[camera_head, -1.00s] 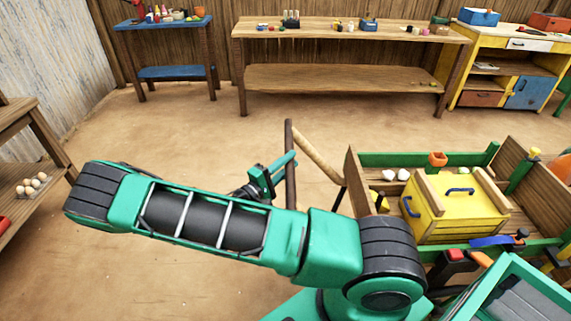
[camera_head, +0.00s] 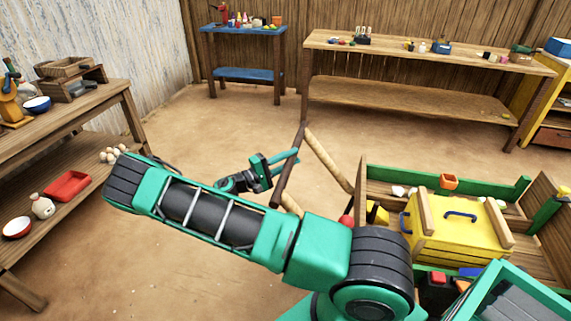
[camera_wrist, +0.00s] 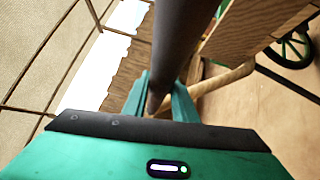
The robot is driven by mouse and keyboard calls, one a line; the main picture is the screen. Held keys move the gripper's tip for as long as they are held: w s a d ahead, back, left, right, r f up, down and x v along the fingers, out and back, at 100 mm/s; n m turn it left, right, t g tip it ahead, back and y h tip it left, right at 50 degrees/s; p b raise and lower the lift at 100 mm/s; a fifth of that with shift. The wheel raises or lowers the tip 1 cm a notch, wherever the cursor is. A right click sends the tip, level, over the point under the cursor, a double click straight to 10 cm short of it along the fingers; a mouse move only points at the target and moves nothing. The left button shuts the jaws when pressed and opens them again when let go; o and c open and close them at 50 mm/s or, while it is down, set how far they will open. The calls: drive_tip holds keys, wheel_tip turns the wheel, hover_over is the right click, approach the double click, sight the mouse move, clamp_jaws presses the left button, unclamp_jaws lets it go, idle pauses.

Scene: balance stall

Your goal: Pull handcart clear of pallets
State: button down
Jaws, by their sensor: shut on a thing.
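The handcart (camera_head: 410,166) is a wooden cart with green rails, at the right in the head view. Its wooden shafts (camera_head: 330,160) reach left to a dark handle bar (camera_head: 298,140). My gripper (camera_head: 281,168) is shut around this bar, near its middle. In the wrist view the bar (camera_wrist: 183,35) runs between the fingers of my gripper (camera_wrist: 160,98), with the cart's wooden side (camera_wrist: 245,32) and a spoked wheel (camera_wrist: 292,50) to the right. No pallets can be made out. My arm hides part of the cart's near side.
The cart carries a yellow box (camera_head: 455,238), an orange pot (camera_head: 449,181) and other small goods. A wooden table (camera_head: 75,118) with a lower shelf stands at left. A blue table (camera_head: 245,31) and a long wooden bench (camera_head: 400,52) stand at the back. Bare floor lies between them.

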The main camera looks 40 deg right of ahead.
drive_tip(key=shift+w+a, duration=0.3)
drive_tip(key=shift+a, duration=0.05)
drive_tip(key=c, duration=1.5)
unclamp_jaws()
drive_tip(key=shift+a, duration=0.1)
drive_tip(key=shift+o, duration=0.2)
drive_tip(key=w+a+f, duration=0.1)
drive_tip(key=a, duration=0.9)
drive_tip(key=shift+a+f, duration=0.25)
drive_tip(key=shift+f, duration=0.1)
drive_tip(key=shift+w+r, duration=0.1)
